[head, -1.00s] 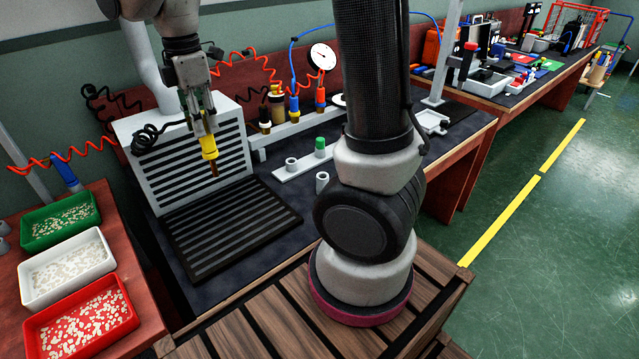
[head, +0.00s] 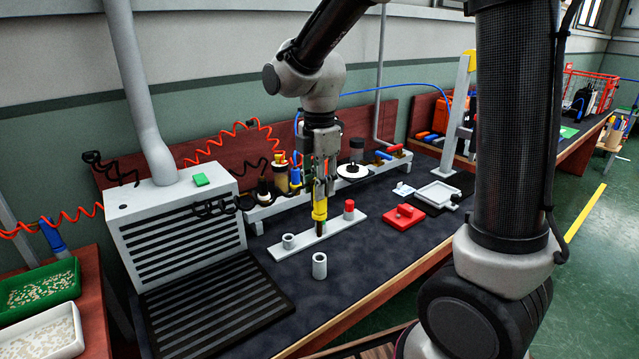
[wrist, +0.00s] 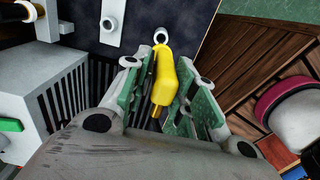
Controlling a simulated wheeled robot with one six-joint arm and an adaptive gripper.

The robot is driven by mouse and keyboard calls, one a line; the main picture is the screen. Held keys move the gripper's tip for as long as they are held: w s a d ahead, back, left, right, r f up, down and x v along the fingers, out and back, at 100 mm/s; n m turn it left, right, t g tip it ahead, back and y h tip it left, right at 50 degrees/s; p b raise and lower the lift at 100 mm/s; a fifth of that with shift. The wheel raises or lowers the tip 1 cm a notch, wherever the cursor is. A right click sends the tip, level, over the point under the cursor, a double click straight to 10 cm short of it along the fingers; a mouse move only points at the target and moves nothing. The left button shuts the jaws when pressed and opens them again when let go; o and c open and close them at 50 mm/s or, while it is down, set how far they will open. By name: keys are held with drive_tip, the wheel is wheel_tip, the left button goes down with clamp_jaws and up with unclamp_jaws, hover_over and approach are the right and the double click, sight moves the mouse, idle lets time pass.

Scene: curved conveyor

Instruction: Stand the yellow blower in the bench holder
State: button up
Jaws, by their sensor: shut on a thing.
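The yellow blower (head: 319,209) hangs nearly upright with its dark tip down; it also shows in the wrist view (wrist: 166,76). My gripper (head: 321,190) is shut on its upper part, with the green-lined fingers on either side in the wrist view. In the head view the tip overlaps the middle of a white strip (head: 305,242); I cannot tell its height above it. The strip carries a grey cup (head: 288,241) and a red-topped piece (head: 349,208). A separate grey cup-shaped holder (head: 319,266) stands empty in front of the strip; a pale ring (wrist: 160,35) shows beyond the blower in the wrist view.
A grey slatted box (head: 180,235) with a black grille (head: 215,305) stands at left. Bottles (head: 281,178) and a gauge line the back rail. A red block (head: 403,217) and white tray (head: 438,195) lie at right.

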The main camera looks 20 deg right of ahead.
drive_tip(key=shift+d, duration=0.1)
drive_tip(key=shift+f, duration=0.1)
hover_over(319, 236)
drive_tip(key=shift+w+d+f, duration=0.1)
drive_tip(key=shift+w+f, duration=0.1)
drive_tip(key=shift+f, duration=1.2)
drive_tip(key=shift+w+d+f, duration=0.1)
drive_tip(key=shift+w+f, duration=0.05)
drive_tip(key=shift+f, duration=4.75)
drive_tip(key=o, duration=0.9)
drive_tip(key=shift+o, duration=0.2)
wheel_tip(319, 236, up, 12)
